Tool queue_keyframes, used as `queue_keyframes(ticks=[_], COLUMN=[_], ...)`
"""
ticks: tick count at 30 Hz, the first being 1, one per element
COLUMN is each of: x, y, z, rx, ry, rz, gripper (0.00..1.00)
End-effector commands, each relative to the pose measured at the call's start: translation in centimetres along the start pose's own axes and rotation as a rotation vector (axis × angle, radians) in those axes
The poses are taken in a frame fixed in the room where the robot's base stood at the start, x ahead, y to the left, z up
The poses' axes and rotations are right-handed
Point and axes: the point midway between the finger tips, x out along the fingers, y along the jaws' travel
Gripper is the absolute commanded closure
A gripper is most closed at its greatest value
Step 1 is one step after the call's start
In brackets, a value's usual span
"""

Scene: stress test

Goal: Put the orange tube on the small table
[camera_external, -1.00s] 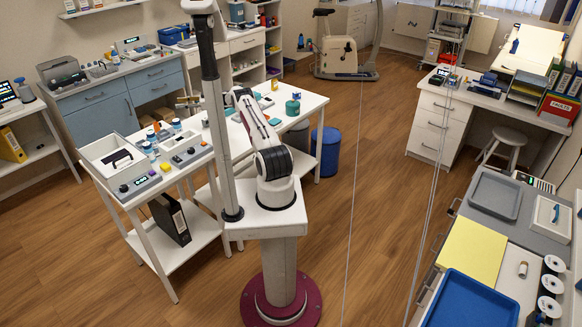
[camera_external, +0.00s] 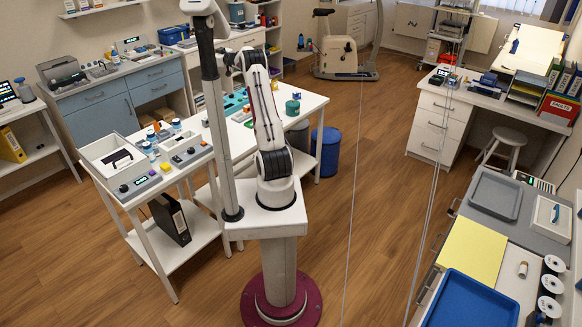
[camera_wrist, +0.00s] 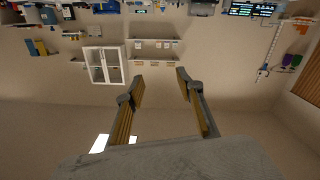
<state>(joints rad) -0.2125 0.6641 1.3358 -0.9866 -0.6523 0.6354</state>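I cannot pick out an orange tube for certain. A small tan and white cylinder (camera_external: 523,269) stands on the right-hand bench, too small to identify. I cannot tell which surface is the small table. In the wrist view my gripper (camera_wrist: 160,76) is open, its two fingers well apart with nothing between them. It faces a wall with shelves, away from any tabletop. In the external view my arm is raised and its gripper end is hard to make out behind the pole.
A grey tray (camera_external: 495,194), a yellow sheet (camera_external: 472,250), a blue tray (camera_external: 470,303) and several white spools (camera_external: 551,285) lie on the right-hand bench. A blue bin (camera_external: 327,152) stands beside the white table. A stool (camera_external: 506,140) stands near the desk. The central floor is clear.

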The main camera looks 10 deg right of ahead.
Motion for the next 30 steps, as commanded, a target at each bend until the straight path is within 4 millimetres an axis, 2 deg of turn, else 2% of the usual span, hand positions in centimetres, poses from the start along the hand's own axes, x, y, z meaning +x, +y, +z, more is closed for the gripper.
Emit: queue_keyframes(ticks=[1,6,15,22,30], x=[-1.0,-4.4,-11.8,-18.3,-26.4], y=[0.9,3.9,7.5,8.8,8.5], z=[-0.9,-2.4,-4.1,-4.3,-3.6], rx=[-0.001,0.007,0.038,0.077,0.137], ry=[-0.012,-0.072,-0.190,-0.294,-0.427], rz=[0.034,0.148,0.327,0.443,0.551], gripper=[0.63,0.63,0.63,0.63,0.63])
